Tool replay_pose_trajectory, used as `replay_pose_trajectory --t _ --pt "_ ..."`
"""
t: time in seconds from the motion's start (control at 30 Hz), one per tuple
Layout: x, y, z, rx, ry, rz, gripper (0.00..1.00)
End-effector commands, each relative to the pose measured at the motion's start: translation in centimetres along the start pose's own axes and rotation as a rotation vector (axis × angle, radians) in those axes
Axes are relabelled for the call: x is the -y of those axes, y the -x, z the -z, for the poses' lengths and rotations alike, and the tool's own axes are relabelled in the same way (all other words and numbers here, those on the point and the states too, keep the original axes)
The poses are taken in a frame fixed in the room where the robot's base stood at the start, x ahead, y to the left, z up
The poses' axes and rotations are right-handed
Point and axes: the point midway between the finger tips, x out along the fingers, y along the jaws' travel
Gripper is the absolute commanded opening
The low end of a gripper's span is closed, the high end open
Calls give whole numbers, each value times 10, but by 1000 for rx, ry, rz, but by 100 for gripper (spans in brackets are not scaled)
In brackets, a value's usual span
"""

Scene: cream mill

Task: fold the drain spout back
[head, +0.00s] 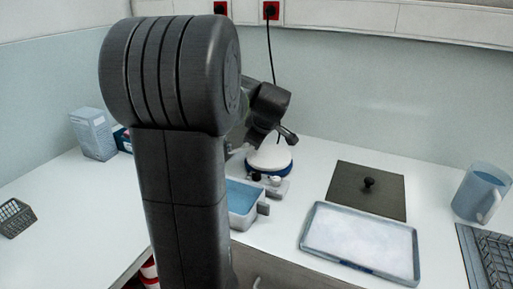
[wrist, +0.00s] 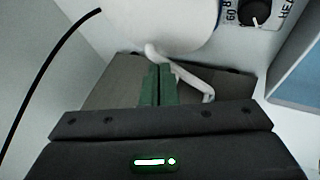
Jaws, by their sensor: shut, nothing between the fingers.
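The drain spout (wrist: 193,78) is a thin, bent white pipe in the wrist view. It runs from under the machine's rounded white body (wrist: 180,28) down to the right. My gripper (wrist: 158,68) has its green fingers shut together with nothing between them. The fingertips are close to the spout's upper part, with the bent pipe on their right; I cannot tell whether they touch. In the head view the cream mill (head: 268,156) is a white dome with a blue band, partly covered by my arm. The spout and fingertips cannot be made out there.
A black cord (wrist: 48,80) hangs left of my gripper. A control knob (wrist: 257,13) is at the upper right. A blue-filled basin (head: 242,198) stands before the mill. A dark lid (head: 385,198), a tray (head: 308,240) and a jug (head: 478,190) are to the right.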

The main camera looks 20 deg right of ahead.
Motion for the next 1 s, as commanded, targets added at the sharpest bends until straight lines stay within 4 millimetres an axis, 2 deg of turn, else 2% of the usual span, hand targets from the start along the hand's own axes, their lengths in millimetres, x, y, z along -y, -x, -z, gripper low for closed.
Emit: replay_pose_trajectory --t 0.2,1.0 --pt "-7 -7 3 -80 147 80 0" --pt "-7 -14 18 -75 141 76 0"
